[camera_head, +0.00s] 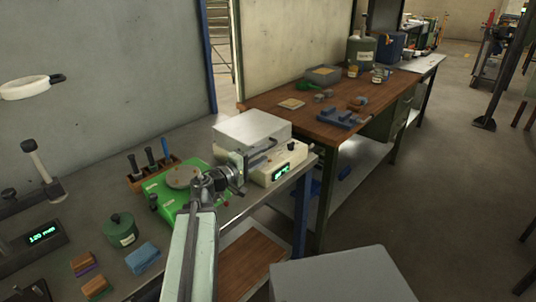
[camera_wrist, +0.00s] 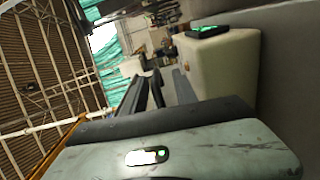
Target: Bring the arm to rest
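My arm (camera_head: 196,245) reaches up from the bottom edge of the head view, over the front of the grey bench. Its wrist bends to the right, and my gripper (camera_head: 262,156) is in front of the white box-shaped furnace (camera_head: 285,172) with a green display. Whether it touches the furnace cannot be told. In the wrist view, two dark fingers (camera_wrist: 147,92) stand apart with a gap between them. I see nothing held between them. The view there is strongly tilted.
A wooden-topped bench (camera_head: 330,95) stands behind. Open floor (camera_head: 440,190) lies to the right.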

